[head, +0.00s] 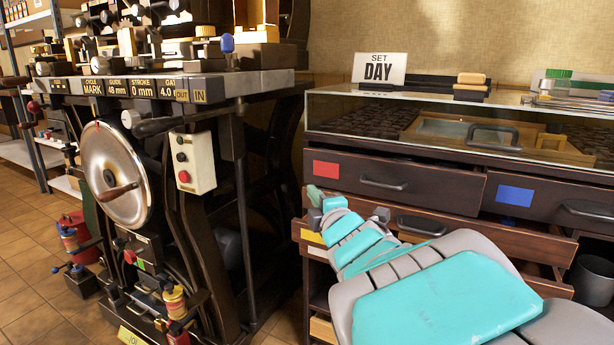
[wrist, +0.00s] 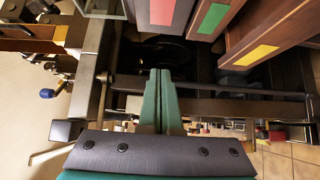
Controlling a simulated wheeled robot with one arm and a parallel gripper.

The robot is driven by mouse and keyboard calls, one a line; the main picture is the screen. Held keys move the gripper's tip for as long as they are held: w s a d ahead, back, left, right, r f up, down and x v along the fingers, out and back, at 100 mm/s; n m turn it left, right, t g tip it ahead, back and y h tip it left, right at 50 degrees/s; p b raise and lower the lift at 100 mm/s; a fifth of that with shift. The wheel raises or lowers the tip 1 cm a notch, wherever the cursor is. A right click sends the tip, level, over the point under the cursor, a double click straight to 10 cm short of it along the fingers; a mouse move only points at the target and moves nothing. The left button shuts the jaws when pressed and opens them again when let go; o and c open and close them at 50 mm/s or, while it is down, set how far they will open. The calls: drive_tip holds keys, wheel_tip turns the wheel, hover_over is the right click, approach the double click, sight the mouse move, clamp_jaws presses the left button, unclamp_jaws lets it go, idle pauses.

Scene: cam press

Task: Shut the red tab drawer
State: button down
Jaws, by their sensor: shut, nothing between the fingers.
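The red tab drawer (head: 440,190) is the upper left drawer of a dark wooden cabinet. Its front carries a red tab (head: 326,169) and a dark bar handle (head: 385,183). A dark strip shows above its front; I cannot tell how far out it stands. In the wrist view the red tab (wrist: 162,12) is at the top edge, ahead of my fingers. My gripper (head: 316,196) is shut and empty, just below and left of the red tab in the head view. Its green fingers (wrist: 158,98) lie together in the wrist view. I see no contact with the drawer.
A green tab (wrist: 212,18) and a yellow tab (wrist: 256,55) mark neighbouring drawers, standing further out in the wrist view. A blue tab (head: 515,196) marks the drawer at right. A press with a round wheel (head: 118,175) and control box (head: 192,162) stands close left.

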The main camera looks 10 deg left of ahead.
sight(318, 170)
drive_tip(key=x, duration=0.4)
drive_tip(key=d+x, duration=0.1)
drive_tip(key=x, duration=0.7)
drive_tip(key=shift+w+d, duration=0.6)
drive_tip(key=shift+w, duration=0.35)
drive_tip(key=shift+w+d+p, duration=0.25)
drive_tip(key=shift+w+p, duration=0.05)
drive_tip(key=shift+w, duration=0.4)
drive_tip(key=shift+w+d+p, duration=0.25)
drive_tip(key=shift+w, duration=0.4)
drive_tip(key=shift+w+d+p, duration=0.2)
drive_tip(key=shift+w+p, duration=0.1)
drive_tip(key=shift+w, duration=0.4)
drive_tip(key=shift+s+f, duration=0.1)
drive_tip(key=shift+s, duration=0.05)
